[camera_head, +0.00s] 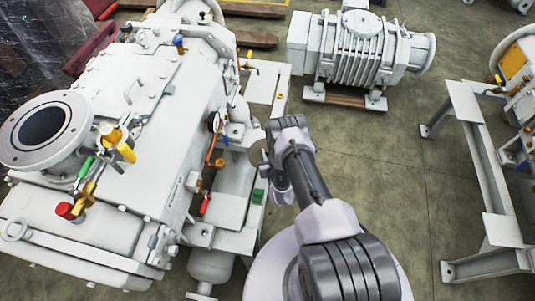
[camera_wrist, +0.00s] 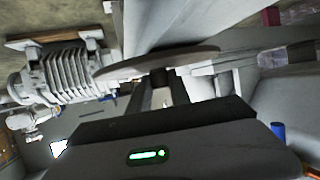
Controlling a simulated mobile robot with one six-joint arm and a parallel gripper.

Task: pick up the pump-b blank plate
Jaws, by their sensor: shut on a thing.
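The blank plate (camera_wrist: 150,63) shows in the wrist view as a thin grey disc seen nearly edge-on, across the fingertips. My gripper (camera_wrist: 162,78) is shut on its near edge. In the head view my arm reaches up to the right side of the large white pump on the left (camera_head: 150,100).
A white ribbed pump (camera_head: 360,50) stands on wooden blocks at the back, and also shows in the wrist view (camera_wrist: 55,75). A white metal frame (camera_head: 480,160) stands at the right. Bare floor (camera_head: 385,150) lies between. Valves and pipes (camera_head: 213,150) stick out beside my wrist.

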